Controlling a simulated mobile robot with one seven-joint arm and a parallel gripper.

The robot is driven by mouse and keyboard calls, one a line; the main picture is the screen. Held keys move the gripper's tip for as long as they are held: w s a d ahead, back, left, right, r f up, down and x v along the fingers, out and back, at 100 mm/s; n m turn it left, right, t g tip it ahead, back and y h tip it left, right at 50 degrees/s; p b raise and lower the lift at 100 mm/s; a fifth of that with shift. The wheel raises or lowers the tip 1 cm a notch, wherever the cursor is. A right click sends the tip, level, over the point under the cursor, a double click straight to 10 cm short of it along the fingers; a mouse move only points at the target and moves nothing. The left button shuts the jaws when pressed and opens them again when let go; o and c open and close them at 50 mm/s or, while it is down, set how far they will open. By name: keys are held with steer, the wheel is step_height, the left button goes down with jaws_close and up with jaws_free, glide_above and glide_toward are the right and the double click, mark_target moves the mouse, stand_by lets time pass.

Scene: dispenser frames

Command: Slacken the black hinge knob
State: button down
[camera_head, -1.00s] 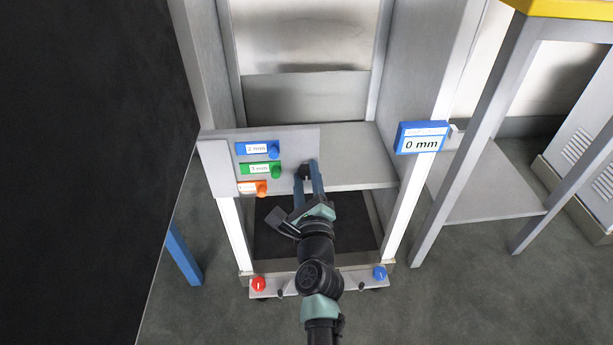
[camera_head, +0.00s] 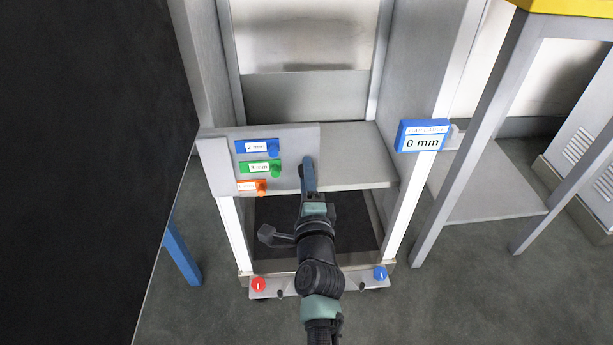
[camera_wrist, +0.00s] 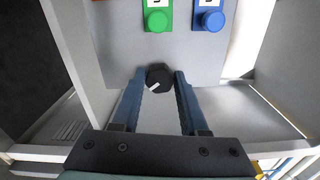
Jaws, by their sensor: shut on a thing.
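The black hinge knob (camera_wrist: 158,77) sits on the grey panel and carries a white mark that points down and left in the wrist view. My gripper (camera_wrist: 161,83) has its two blue fingers on either side of the knob and is shut on it. In the head view my gripper (camera_head: 308,165) reaches up to the right end of the grey panel (camera_head: 228,140). There its fingers are seen nearly edge-on and hide the knob.
Blue (camera_head: 273,149), green (camera_head: 275,168) and orange (camera_head: 261,187) labelled knobs sit left of my gripper. A display (camera_head: 423,137) reads 0 mm. Red (camera_head: 258,284) and blue (camera_head: 380,273) knobs sit on the low front bar. A grey shelf (camera_head: 350,150) lies right of the panel.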

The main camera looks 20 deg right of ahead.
steer(key=n+b, duration=0.2)
steer(key=n, duration=1)
steer(key=shift+f, duration=0.1)
stand_by(0.4)
steer(key=shift+c, duration=2.1)
jaws_free()
steer(key=shift+s, duration=0.1)
steer(key=p+v, duration=0.4)
steer(key=v, duration=0.8)
steer(key=shift+s, duration=0.4)
steer(key=shift+a, duration=0.15)
